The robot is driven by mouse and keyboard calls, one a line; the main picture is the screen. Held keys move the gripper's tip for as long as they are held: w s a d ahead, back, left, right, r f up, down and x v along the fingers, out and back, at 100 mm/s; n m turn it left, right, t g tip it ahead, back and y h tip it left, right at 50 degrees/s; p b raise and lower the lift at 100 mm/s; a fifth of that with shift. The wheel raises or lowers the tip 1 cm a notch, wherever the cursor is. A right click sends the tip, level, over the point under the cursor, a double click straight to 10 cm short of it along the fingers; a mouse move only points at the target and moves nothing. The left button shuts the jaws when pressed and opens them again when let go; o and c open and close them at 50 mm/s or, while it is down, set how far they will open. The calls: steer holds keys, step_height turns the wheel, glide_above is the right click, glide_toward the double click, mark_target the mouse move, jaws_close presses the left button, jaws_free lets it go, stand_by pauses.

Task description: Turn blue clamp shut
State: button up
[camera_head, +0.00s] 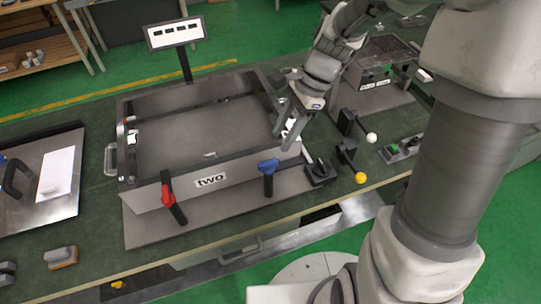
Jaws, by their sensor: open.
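The blue clamp (268,166) is on the front face of the grey box (160,197), to the right of the "two" label. Its blue handle sits near the top edge and its dark lower part hangs down the front. My gripper (288,138) is above the right end of the box, just up and to the right of the blue clamp. Its fingers point down, are apart from the clamp and hold nothing. The exact gap to the clamp cannot be judged from this one view.
A red clamp (168,193) is on the same front face, further left. A black knob block (320,171), a yellow ball lever (360,177) and a white ball lever (371,137) stand to the right. A sign (174,33) rises behind the box.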

mark_target(268, 162)
steer(key=x, duration=0.8)
steer(key=shift+f, duration=0.2)
jaws_close()
stand_by(1.1)
